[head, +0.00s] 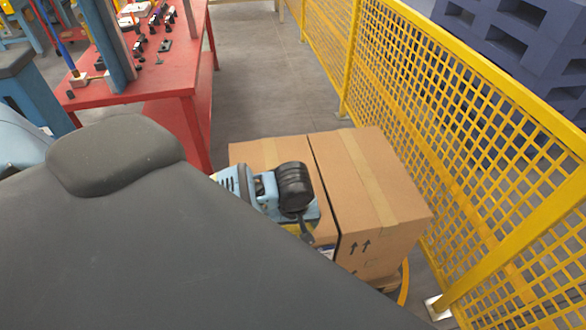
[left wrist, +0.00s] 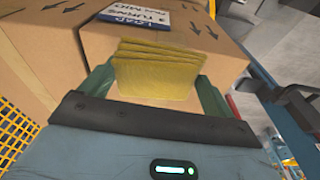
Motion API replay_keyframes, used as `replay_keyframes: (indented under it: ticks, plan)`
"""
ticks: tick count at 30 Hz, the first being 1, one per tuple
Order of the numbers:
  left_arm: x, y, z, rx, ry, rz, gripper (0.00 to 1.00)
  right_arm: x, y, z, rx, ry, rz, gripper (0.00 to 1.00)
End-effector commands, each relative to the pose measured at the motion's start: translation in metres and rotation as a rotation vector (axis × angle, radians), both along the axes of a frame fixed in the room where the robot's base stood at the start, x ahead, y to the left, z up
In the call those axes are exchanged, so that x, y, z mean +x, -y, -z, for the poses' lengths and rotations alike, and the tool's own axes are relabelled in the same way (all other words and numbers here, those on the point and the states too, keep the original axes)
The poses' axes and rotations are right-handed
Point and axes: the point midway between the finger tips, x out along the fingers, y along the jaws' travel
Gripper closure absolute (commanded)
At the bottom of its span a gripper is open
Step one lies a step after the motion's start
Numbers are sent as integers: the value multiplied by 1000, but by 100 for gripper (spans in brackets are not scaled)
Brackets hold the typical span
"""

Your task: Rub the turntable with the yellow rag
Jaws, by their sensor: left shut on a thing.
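The yellow rag (left wrist: 158,72) is folded in several layers between the green fingertips of my left gripper (left wrist: 155,88), which is shut on it. In the left wrist view, the rag is in front of a cardboard box face; I cannot tell whether they touch. In the head view my left gripper (head: 308,236) is at the near side of the cardboard boxes, partly hidden by my own arm. A yellow curved edge (head: 404,284) shows low beside the boxes, possibly the turntable's rim; the rest of it is hidden. My right gripper is not in view.
Two large cardboard boxes (head: 372,185) stand side by side, one with a blue-and-white label (left wrist: 136,16). A yellow mesh fence (head: 440,120) runs close on the right. A red workbench (head: 168,72) with small parts is at the left. Grey floor (head: 262,75) is clear beyond the boxes.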

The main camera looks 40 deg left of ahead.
Motion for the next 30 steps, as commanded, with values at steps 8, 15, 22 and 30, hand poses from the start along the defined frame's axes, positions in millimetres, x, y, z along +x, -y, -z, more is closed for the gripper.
replay_keyframes:
  ticks: [8, 15, 22, 30]
  plan:
    - [4, 3, -7, -5, 6, 25, 30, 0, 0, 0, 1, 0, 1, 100]
    - [22, 27, -64, -31, 17, 256, 30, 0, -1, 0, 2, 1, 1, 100]
    - [25, 50, -128, -27, 16, 562, 30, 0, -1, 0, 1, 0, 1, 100]
    - [19, 58, -164, -3, 2, 760, 30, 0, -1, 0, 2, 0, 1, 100]
